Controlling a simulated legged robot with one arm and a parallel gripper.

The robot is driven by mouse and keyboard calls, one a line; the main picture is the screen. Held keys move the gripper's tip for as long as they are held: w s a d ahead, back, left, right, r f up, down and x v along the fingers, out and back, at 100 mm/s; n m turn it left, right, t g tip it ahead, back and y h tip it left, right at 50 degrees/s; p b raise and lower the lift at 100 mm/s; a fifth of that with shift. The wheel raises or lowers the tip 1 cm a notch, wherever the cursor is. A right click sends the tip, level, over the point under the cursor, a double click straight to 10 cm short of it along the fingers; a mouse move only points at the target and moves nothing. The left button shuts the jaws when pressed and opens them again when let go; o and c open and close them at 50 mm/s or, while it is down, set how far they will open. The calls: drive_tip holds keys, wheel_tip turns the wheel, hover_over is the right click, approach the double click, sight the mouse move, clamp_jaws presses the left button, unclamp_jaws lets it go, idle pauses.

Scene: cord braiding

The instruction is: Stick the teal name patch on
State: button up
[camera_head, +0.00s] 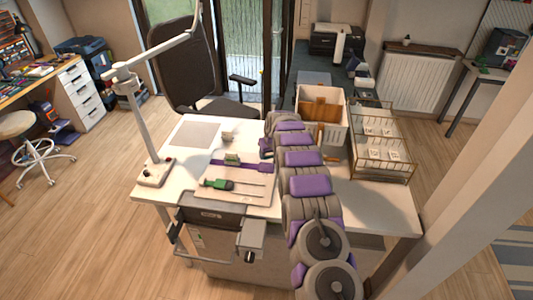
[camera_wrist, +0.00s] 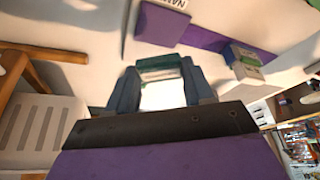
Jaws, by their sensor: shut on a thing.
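The teal name patch (camera_wrist: 165,66) shows in the wrist view as a teal edge with a pale face below, between the two grey fingers of my gripper (camera_wrist: 161,88). My gripper is shut on it and holds it over the pale table surface. A purple strap (camera_wrist: 163,26) lies beyond the fingers, with a small grey-green block (camera_wrist: 243,56) on it. In the head view the purple strap (camera_head: 247,168) crosses a light board (camera_head: 255,192). My gripper (camera_head: 264,151) is small there, near the strap's right side; the patch cannot be made out.
A green-handled tool (camera_head: 217,184) lies on the board in front of the strap. A lamp (camera_head: 153,172) stands at the left. A grey mat (camera_head: 194,134) lies at the back left.

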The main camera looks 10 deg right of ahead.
sight(266, 157)
drive_tip(key=shift+f, duration=0.7)
drive_tip(key=shift+a+f+b, duration=0.25)
drive_tip(key=shift+a+f, duration=0.1)
drive_tip(key=shift+f, duration=0.25)
drive_tip(key=shift+a+f+b, duration=0.25)
drive_tip(key=shift+a+f, duration=0.05)
drive_tip(key=shift+f, duration=0.3)
drive_tip(key=shift+d+f, duration=0.25)
drive_tip(key=shift+f, duration=0.25)
drive_tip(key=shift+d+f, duration=0.2)
drive_tip(key=shift+f, duration=0.25)
drive_tip(key=shift+a, duration=0.3)
drive_tip(key=shift+s+d, duration=0.1)
drive_tip(key=shift+d, duration=0.3)
drive_tip(key=shift+a+p, duration=0.25)
drive_tip(key=shift+p, duration=0.1)
drive_tip(key=shift+f, duration=0.25)
